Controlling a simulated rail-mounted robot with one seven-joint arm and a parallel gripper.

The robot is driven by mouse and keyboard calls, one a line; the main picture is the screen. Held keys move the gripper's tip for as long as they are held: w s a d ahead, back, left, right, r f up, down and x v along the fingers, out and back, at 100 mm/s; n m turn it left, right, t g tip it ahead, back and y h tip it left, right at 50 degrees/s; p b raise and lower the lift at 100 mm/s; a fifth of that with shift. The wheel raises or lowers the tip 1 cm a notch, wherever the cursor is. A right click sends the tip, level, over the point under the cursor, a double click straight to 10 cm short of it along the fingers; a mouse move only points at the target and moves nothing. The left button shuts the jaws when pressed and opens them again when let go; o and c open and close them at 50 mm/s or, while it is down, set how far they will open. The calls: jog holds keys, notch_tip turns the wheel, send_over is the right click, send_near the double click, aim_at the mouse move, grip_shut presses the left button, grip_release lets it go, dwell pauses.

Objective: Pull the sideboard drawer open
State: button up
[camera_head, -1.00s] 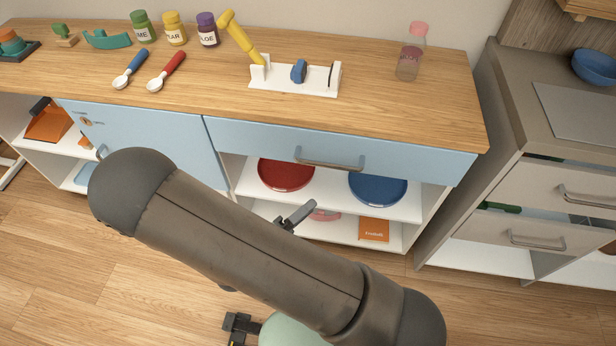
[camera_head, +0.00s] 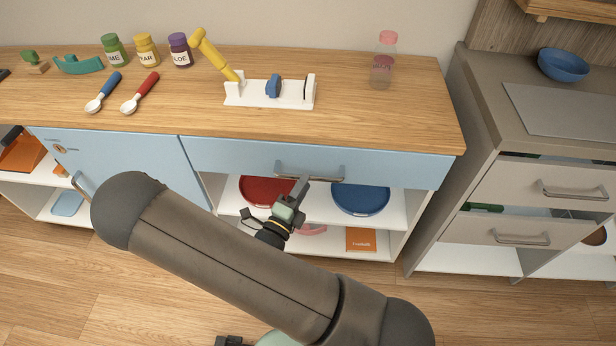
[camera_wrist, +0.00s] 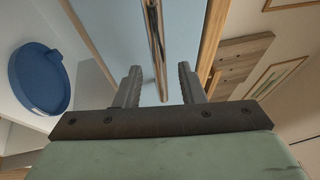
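The sideboard drawer (camera_head: 224,156) has a light blue front under the wooden top and looks shut. Its metal bar handle (camera_head: 328,177) runs along the front; in the wrist view the handle (camera_wrist: 157,45) runs up the picture, with its lower end between my fingers. In the wrist view my gripper (camera_wrist: 160,86) is open, one finger on each side of the bar, with gaps showing. I cannot tell how deep the bar sits between the fingers.
Below the drawer, an open shelf holds a red bowl (camera_head: 262,191) and a blue bowl (camera_head: 360,199); an orange box (camera_head: 360,239) stands lower. A blue door (camera_head: 110,160) is at left. A grey cabinet (camera_head: 480,185) stands at right. Jars, spoons and a bottle (camera_head: 383,62) are on top.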

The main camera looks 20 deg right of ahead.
jog(key=shift+x, duration=1.65)
